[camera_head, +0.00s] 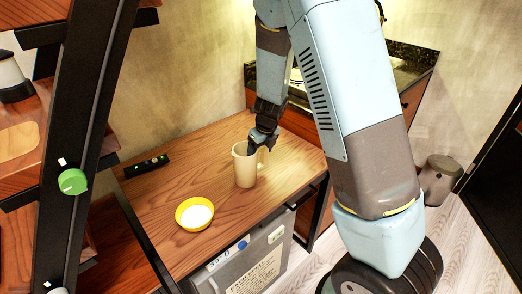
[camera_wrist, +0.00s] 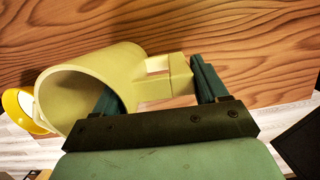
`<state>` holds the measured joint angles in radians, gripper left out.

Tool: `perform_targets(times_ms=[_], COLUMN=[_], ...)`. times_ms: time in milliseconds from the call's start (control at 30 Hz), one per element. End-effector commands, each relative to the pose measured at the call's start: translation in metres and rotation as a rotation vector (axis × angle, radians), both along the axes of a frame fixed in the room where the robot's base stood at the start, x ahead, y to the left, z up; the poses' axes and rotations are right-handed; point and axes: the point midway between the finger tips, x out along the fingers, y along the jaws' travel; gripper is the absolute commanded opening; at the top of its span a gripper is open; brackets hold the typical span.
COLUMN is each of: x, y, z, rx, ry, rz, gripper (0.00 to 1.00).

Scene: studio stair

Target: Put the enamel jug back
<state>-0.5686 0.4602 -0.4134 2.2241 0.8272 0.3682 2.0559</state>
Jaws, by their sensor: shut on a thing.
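The cream enamel jug (camera_head: 244,166) is upright on the wooden table (camera_head: 163,218) in the head view, or very close above it; I cannot tell which. My gripper (camera_head: 262,143) is at the jug's upper right side. In the wrist view the jug (camera_wrist: 95,85) shows its open mouth and its squared handle (camera_wrist: 168,78).
A yellow bowl with white inside (camera_head: 194,214) stands left of the jug at the table's front. A black remote-like object (camera_head: 147,166) lies at the back left. A black stair frame (camera_head: 84,130) rises at left. A grey bin (camera_head: 254,262) is below the table.

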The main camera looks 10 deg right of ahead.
Motion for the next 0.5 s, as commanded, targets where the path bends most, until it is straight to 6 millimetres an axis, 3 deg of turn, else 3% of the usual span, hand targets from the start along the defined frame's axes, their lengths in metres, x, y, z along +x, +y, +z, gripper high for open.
perform_targets(times_ms=[233,267,500], x=[0.0001,0.0000,-0.0001], y=[-0.0001,0.0000,0.0000], z=[-0.0010,-0.0010,-0.0008], rx=[0.000,0.000,0.000], ry=[0.000,0.000,0.000], rz=[-0.001,0.000,0.000], gripper=[0.13,0.76,0.98])
